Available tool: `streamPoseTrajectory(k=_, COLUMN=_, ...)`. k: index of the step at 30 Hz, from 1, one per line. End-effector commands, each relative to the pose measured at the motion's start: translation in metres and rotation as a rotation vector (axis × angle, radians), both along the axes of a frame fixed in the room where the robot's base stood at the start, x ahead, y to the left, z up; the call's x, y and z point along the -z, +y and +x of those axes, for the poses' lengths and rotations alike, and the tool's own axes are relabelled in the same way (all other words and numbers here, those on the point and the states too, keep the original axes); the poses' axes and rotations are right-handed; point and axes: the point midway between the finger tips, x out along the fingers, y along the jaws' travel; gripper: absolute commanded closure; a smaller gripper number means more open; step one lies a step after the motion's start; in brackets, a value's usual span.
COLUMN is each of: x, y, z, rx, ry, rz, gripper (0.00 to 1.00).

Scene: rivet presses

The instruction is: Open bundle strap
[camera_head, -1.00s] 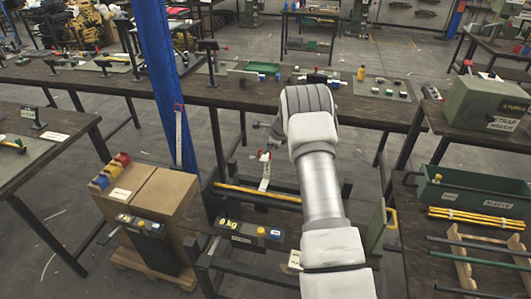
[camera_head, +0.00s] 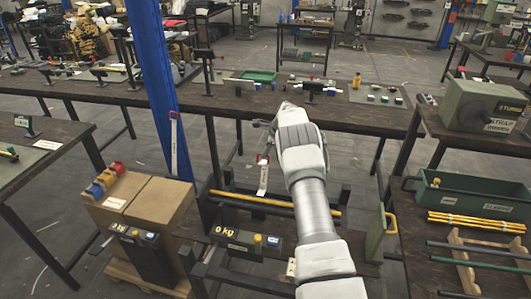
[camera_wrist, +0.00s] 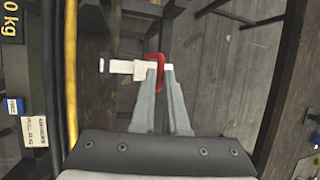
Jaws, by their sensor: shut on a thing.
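A white strap with a red clip (camera_head: 262,158) hangs above a rack holding a long yellow bar (camera_head: 285,203). In the wrist view the red clip (camera_wrist: 154,60) sits at my fingertips, with the white strap tail (camera_wrist: 122,66) reaching left from it. My gripper (camera_wrist: 161,72) is shut on the red clip, its two fingers close together. In the head view my gripper is largely hidden behind my wrist. The yellow bar also shows along the left of the wrist view (camera_wrist: 70,60). I cannot see what the strap goes around.
A scale readout with "0 kg" (camera_head: 238,238) stands at the rack's front. Cardboard boxes (camera_head: 140,205) are at left beside a blue post (camera_head: 155,70) with a similar red-and-white tag (camera_head: 174,140). A long workbench (camera_head: 240,98) lies behind; a strap grinder (camera_head: 485,105) is at right.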

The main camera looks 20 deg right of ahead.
Motion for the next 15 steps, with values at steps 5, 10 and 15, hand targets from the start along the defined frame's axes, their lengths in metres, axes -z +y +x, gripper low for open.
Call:
streamPoseTrajectory(k=5, x=-0.0076, y=-0.0064, z=0.0064, rx=0.009, ry=-0.027, rz=-0.014, gripper=1.00)
streamPoseTrajectory(k=10, x=-0.0078, y=-0.0068, z=0.0063, rx=0.009, ry=-0.027, rz=-0.014, gripper=1.00)
streamPoseTrajectory(k=15, x=-0.0077, y=-0.0068, z=0.0061, rx=0.009, ry=-0.026, rz=-0.014, gripper=0.68)
